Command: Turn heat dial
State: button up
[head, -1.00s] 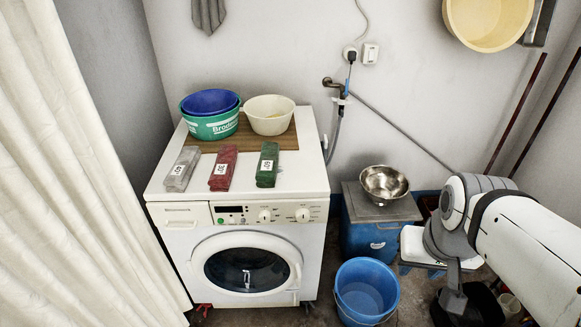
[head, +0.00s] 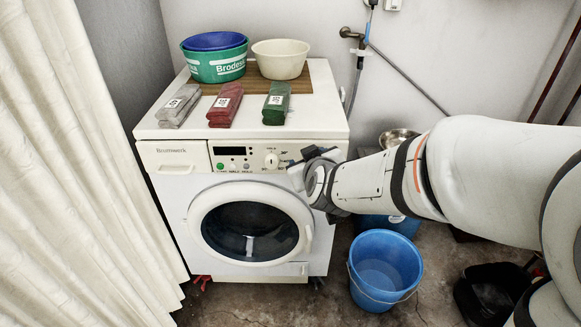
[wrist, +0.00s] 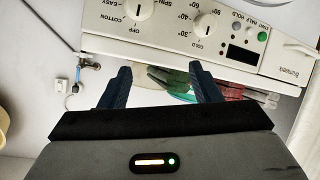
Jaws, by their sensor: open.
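The heat dial is a round white knob (head: 271,160) on the washing machine's front panel. In the wrist view, which is upside down, the heat dial (wrist: 206,25) has temperature numbers and "COLD" around it. A second dial (wrist: 138,10), marked "COTTON", "SPIN" and "OFF", sits beside it. My gripper (head: 302,165) is just in front of the panel, right of the heat dial, and hides the second dial in the head view. In the wrist view my gripper (wrist: 160,70) is open, with two dark fingers spread and nothing between them.
Grey (head: 180,105), red (head: 225,104) and green (head: 277,103) packs lie on the machine top, with basins (head: 215,65) behind. A blue bucket (head: 385,268) stands on the floor right. A white curtain (head: 75,190) hangs at left.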

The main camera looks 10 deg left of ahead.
aim_at(272, 165)
jog(key=a+f+n+t+b, duration=0.2)
jog(key=a+f+t+b, duration=0.3)
jog(key=a+f+b, duration=0.5)
jog(key=shift+h, duration=0.4)
jog(key=x, duration=0.4)
jog(key=b+x, duration=0.1)
jog(key=x, duration=0.2)
jog(key=shift+w+d+f, duration=0.1)
jog(key=shift+d+f, duration=0.1)
jog(key=shift+f, duration=0.05)
